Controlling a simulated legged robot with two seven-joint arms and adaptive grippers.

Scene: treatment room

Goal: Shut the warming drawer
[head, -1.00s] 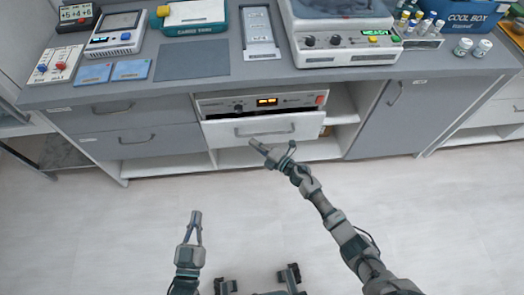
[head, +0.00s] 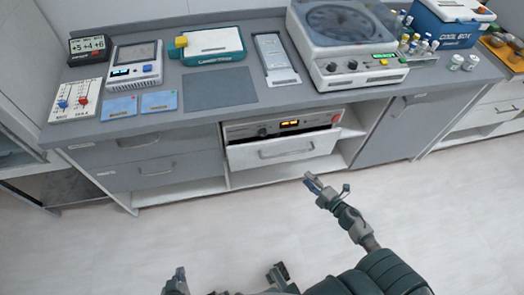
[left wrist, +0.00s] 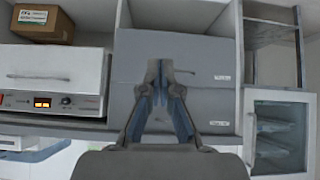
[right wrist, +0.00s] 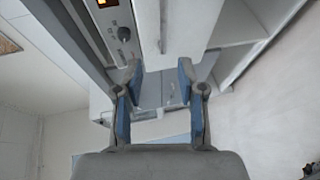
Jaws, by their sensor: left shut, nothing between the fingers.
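The warming drawer (head: 270,154) is a white-fronted drawer with a bar handle, under a control panel (head: 262,130) with an orange display. Its front stands out from the panel, so it is partly open. It also shows in the left wrist view (left wrist: 40,70) and close up in the right wrist view (right wrist: 185,30). My right gripper (head: 313,182) is open and empty, in front of and below the drawer's right side, apart from it in the head view. My left gripper (head: 179,275) is shut and empty, low over the floor, left of the drawer; the left wrist view shows its fingertips together (left wrist: 160,72).
The grey counter (head: 270,102) above carries a centrifuge (head: 345,45), small devices, vials and a cool box (head: 452,22). Grey drawers (head: 140,172) lie left of the warming drawer and a grey cupboard door (head: 400,125) right. The floor in front is clear.

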